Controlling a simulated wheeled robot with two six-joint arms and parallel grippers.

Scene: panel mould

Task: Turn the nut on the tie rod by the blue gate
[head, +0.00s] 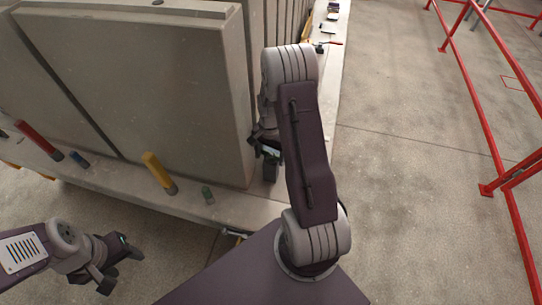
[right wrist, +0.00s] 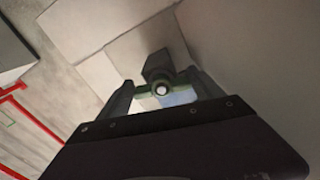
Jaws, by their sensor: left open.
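In the right wrist view a green winged nut (right wrist: 143,93) sits around the pale round end of a tie rod (right wrist: 161,89). My right gripper (right wrist: 163,92) has one finger on each side of the nut, close to its wings; whether they press on it I cannot tell. A pale blue patch (right wrist: 180,97), perhaps the blue gate, shows behind the nut. In the head view my right gripper (head: 268,160) is low beside the end of the grey panel mould (head: 130,70), partly hidden by my own arm. My left gripper (head: 118,265) is open and empty at lower left.
Red railings (head: 480,120) run at right, with clear floor between.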

